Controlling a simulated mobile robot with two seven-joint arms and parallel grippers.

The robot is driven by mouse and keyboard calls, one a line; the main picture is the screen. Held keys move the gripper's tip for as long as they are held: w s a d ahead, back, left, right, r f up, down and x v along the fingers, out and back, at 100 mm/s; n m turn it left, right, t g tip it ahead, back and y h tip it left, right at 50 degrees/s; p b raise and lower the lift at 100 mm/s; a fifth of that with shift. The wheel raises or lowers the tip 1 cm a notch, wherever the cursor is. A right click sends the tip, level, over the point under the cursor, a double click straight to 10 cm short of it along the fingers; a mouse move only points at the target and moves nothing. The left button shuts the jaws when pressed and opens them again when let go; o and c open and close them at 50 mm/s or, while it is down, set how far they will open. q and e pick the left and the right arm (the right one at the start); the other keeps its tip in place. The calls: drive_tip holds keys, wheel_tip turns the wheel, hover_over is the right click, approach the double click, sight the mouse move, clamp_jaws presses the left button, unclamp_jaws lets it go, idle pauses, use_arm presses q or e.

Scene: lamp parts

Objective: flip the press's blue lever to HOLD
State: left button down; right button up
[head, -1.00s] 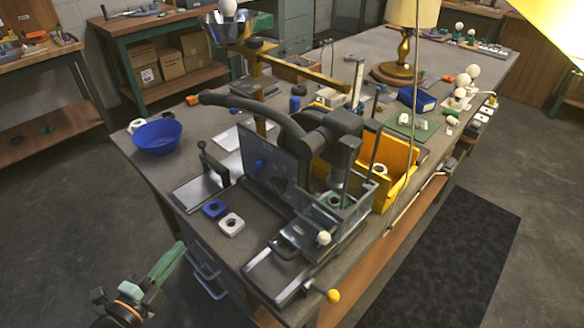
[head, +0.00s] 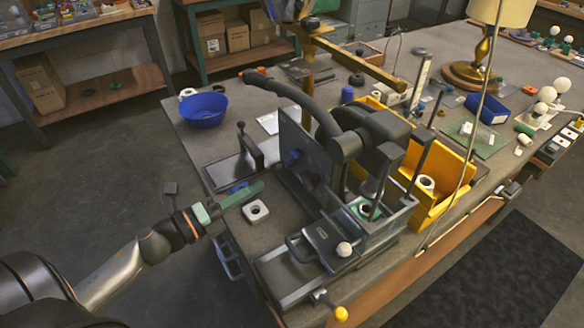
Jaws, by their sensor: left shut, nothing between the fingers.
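The press (head: 345,150) stands on the near part of the workbench, dark grey with a long curved handle. A small blue lever (head: 294,157) shows on the left face of its upright dark plate. Its HOLD marking cannot be read. My left gripper (head: 260,187) comes in from the left with its green fingers shut and empty. Its tips point at the plate, left of the blue lever and apart from it in the picture. The fingers partly hide a blue square part (head: 238,187). My right gripper is not in view.
A white square part (head: 255,211) lies just below the left fingertips. A small dark upright handle (head: 244,140) stands behind them. A blue bowl (head: 203,112) sits at the far left bench edge. A yellow bin (head: 438,180) stands right of the press.

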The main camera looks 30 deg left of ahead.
sight(292, 158)
use_arm(q)
drive_tip(key=shift+p+x, duration=0.85)
drive_tip(key=shift+x, duration=4.15)
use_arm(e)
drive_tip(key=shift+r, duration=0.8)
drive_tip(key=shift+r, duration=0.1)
use_arm(q)
drive_tip(key=shift+a, duration=0.1)
drive_tip(key=shift+w+r+n+p, duration=0.1)
drive_tip(key=shift+n+p, duration=0.2)
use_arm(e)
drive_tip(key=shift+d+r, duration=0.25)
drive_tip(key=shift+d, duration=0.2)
